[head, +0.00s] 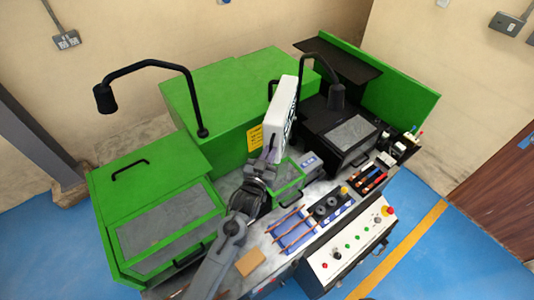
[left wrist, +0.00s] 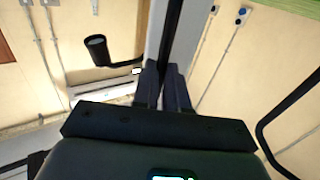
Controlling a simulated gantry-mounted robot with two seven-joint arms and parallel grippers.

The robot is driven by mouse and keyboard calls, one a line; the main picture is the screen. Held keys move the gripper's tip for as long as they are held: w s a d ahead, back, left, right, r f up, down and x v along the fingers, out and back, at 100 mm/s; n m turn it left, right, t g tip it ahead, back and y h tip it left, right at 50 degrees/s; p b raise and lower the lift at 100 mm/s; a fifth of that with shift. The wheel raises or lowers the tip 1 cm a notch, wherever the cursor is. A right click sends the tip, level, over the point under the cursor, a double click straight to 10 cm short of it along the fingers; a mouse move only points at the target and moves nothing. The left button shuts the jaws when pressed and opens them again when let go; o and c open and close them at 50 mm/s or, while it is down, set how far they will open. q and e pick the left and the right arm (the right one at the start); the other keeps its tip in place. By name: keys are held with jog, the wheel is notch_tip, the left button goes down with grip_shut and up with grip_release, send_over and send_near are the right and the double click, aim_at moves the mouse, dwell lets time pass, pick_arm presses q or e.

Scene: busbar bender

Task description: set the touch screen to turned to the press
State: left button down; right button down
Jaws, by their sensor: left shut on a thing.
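The touch screen (head: 283,112) is a tall white-cased panel near the middle of the machine in the head view, seen at a steep angle and slightly tilted. Its display face is not clearly visible. My left gripper (head: 271,152) is at its lower left part, shut on it. In the left wrist view the two dark fingers (left wrist: 163,80) close around a narrow grey and black edge of the touch screen (left wrist: 160,35), which runs up out of the picture. My right gripper is in neither view.
Black bent lamps arch over the green machine, one at left (head: 104,97) and one right of the screen (head: 336,96). A green block (head: 215,95) stands behind. Copper bars (head: 290,228), black round tools and a button panel (head: 350,243) fill the right front.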

pick_arm(q)
jog(key=c, duration=1.2)
grip_release()
jog(key=shift+o, duration=0.2)
jog(key=b+v, duration=0.1)
jog(key=v, duration=0.9)
jog(key=shift+s+b, duration=0.35)
jog(key=shift+s, duration=0.05)
